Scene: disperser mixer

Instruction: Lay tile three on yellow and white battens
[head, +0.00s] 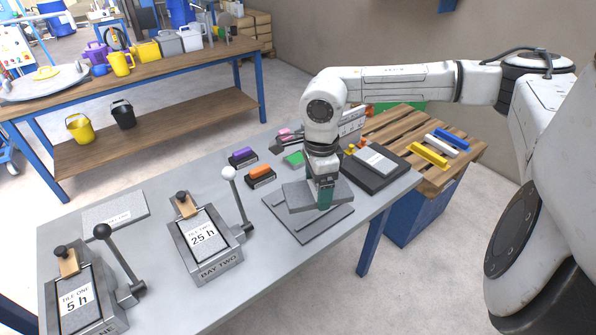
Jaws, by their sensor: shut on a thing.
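My gripper (325,203) is over the front right of the table, shut on the edge of a flat grey slab (300,195). The slab is roughly level, just above a grey base plate with raised strips (310,232); I cannot tell whether they touch. No label shows on the slab, so I cannot read whether it is tile three. The yellow batten (428,155) and white batten (446,145) lie side by side on a wooden pallet at the right, apart from my gripper, with nothing on them. A blue batten (453,135) lies behind them.
Bay two (215,265), holding a "25 h" tile, and another bay (78,305), holding a "5 h" tile, have upright levers. A loose grey plate (115,212) lies behind them. A dark tray (376,165) with a labelled plate stands between my gripper and the pallet (395,125).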

